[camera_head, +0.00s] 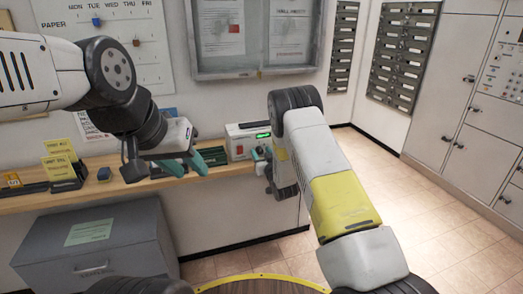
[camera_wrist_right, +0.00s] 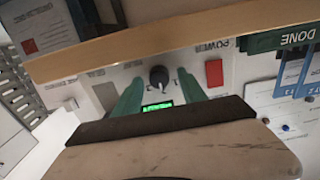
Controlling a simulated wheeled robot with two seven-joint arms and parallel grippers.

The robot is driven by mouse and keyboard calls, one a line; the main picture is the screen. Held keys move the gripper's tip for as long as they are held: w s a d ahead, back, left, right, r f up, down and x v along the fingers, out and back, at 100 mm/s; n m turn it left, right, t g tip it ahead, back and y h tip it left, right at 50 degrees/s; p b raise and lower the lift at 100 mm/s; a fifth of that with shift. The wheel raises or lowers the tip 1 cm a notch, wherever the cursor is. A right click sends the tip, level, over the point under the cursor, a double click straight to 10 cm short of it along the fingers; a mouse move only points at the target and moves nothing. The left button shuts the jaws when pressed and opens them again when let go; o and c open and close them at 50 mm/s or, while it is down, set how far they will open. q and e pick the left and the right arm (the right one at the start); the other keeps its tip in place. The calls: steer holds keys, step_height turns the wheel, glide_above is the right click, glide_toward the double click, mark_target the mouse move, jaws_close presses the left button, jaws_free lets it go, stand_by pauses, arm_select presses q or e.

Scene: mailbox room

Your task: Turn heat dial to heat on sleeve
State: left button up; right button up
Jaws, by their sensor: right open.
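The heat dial is a black round knob (camera_wrist_right: 158,76) on the pale front panel of a small white machine (camera_head: 245,130). A green lit display (camera_wrist_right: 158,106) and a red switch (camera_wrist_right: 214,73) marked POWER are on the same panel. My right gripper (camera_wrist_right: 160,80) is open, with its teal fingers on either side of the dial. Contact with the dial cannot be told. In the head view my right gripper (camera_head: 262,154) is at the machine's front, mostly hidden by its wrist. My left gripper (camera_head: 207,160) is open and empty, left of the machine. The sleeve cannot be made out.
The machine stands on a wooden wall shelf (camera_head: 232,170). Card holders (camera_head: 62,166) and a small blue block (camera_head: 104,174) are farther left. A grey cabinet (camera_head: 95,245) stands below. A green DONE sign (camera_wrist_right: 290,39) and blue tags (camera_wrist_right: 290,75) show beside the machine.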

jaws_close()
steer(key=n, duration=0.4)
steer(key=shift+n, duration=0.3)
steer(key=shift+f+n, duration=0.1)
steer(key=shift+n, duration=2.5)
jaws_free()
steer(key=shift+s, duration=0.1)
